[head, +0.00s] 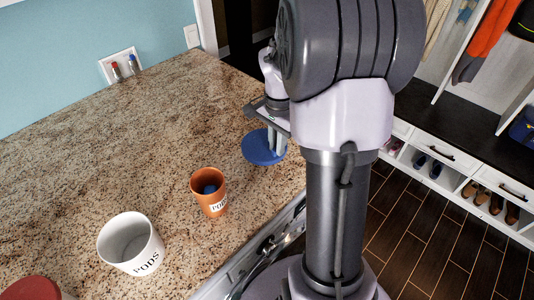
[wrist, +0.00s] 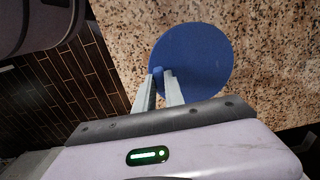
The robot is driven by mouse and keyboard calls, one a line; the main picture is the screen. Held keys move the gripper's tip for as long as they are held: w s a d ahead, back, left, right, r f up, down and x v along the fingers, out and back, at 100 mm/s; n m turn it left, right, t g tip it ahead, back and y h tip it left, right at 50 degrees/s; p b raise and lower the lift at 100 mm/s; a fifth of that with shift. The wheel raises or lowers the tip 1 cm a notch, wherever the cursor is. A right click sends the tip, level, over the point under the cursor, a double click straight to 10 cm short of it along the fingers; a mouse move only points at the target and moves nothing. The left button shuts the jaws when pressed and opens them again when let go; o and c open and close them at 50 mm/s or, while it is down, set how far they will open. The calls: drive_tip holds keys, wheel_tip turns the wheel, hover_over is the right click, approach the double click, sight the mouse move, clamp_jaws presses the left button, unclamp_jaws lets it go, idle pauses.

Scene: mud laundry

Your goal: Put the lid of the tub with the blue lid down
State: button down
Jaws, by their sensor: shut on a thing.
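The round blue lid (head: 258,149) is at the counter's right edge in the head view, and fills the upper middle of the wrist view (wrist: 200,55). My gripper (head: 277,150) is shut on the small blue knob of the lid, with both fingertips on it in the wrist view (wrist: 163,75). The lid looks about level, at or close above the granite; I cannot tell if it touches. An orange tub (head: 205,203) marked "PODS" stands open nearer the camera with something blue inside. A white tub (head: 113,250) marked "PODS" stands open and looks empty.
The granite counter (head: 110,150) is broadly clear to the left and back. A red round thing (head: 32,290) is cut off at the bottom left corner. A wall outlet (head: 120,66) with red and blue fittings is behind. Shoe shelves (head: 440,175) stand across the wooden floor.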

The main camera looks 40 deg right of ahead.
wheel_tip(320, 180, down, 5)
drive_tip(key=shift+f+b, duration=0.1)
drive_tip(key=shift+b, duration=0.2)
drive_tip(key=shift+w+f, duration=0.1)
drive_tip(key=shift+f, duration=0.05)
drive_tip(key=c, duration=1.4)
unclamp_jaws()
drive_tip(key=shift+c, duration=0.2)
